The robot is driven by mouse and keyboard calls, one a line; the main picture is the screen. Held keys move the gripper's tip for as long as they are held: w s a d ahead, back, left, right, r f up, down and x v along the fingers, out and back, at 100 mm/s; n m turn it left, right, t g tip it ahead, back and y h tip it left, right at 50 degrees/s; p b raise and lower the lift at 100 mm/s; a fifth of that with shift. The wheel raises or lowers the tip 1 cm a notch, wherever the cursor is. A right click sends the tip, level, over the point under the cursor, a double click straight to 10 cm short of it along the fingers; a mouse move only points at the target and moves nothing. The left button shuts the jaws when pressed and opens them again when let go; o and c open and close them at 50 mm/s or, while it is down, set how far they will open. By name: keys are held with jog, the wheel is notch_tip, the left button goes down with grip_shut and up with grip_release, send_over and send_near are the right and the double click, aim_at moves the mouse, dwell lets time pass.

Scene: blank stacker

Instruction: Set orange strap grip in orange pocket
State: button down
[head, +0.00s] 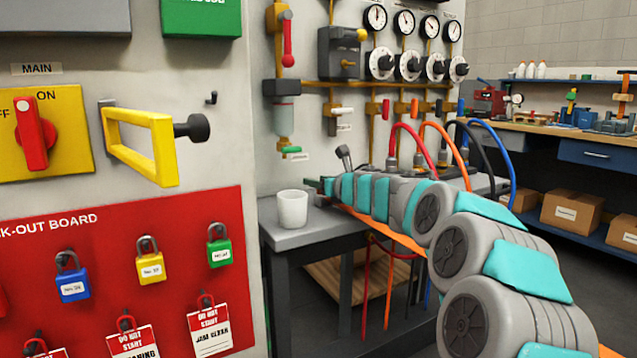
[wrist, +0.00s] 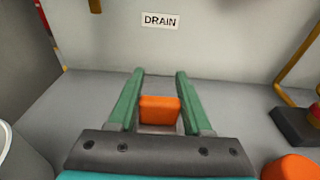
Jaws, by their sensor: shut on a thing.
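In the wrist view my gripper (wrist: 160,73) has its two green fingers on either side of a small orange block, which I take as the orange strap grip (wrist: 160,109). The fingers touch its sides, and it sits back from the fingertips. In the head view my gripper (head: 318,187) is low over the grey bench, beside the white cup, and the grip is hidden there. An orange band (head: 400,241) runs under my arm; I cannot tell what it belongs to. No orange pocket can be made out. Another orange piece (wrist: 291,168) is cut off at the lower right of the wrist view.
The white cup (head: 292,209) stands on the bench (head: 285,238) left of my gripper; its rim shows in the wrist view (wrist: 14,150). A wall with a DRAIN label (wrist: 160,20) rises ahead. Red, orange, black and blue hoses (head: 497,150) arch behind my arm.

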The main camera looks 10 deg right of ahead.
jog(key=shift+f, duration=0.1)
jog(key=shift+c, duration=1.6)
grip_release()
jog(key=shift+r, duration=0.3)
jog(key=b+v, duration=0.2)
jog(key=v, duration=1)
jog(key=shift+f, duration=0.2)
